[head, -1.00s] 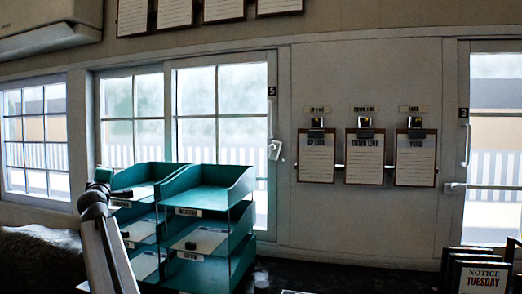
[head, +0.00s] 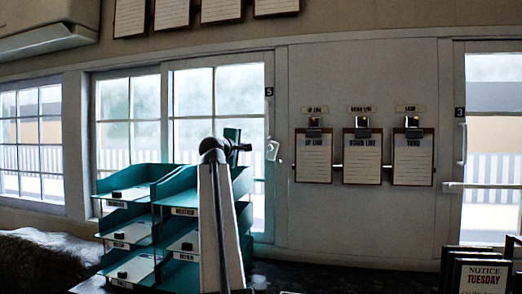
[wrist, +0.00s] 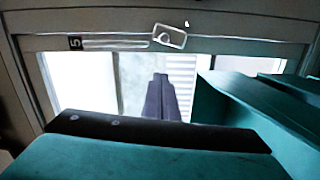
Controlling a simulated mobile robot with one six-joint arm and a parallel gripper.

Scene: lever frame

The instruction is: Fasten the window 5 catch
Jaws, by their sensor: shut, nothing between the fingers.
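The window 5 catch (head: 272,151) is a small pale plate with a lever, on the right frame of the sliding window, below the number 5 plate (head: 269,91). In the wrist view the catch (wrist: 169,37) is near the top, right of the number 5 plate (wrist: 75,43); its exact lever angle is too small to tell. My gripper (wrist: 160,78) shows as dark fingers, shut and empty, below the catch in that view and apart from it. In the head view my arm stands left of the catch and hides most of the gripper.
Teal stacked trays (head: 130,173) stand before the window, close to my arm; teal tray edges (wrist: 255,105) fill the wrist view's right. Three clipboards (head: 313,158) hang right of the catch. Notice signs (head: 480,275) stand at lower right. The wall around the catch is clear.

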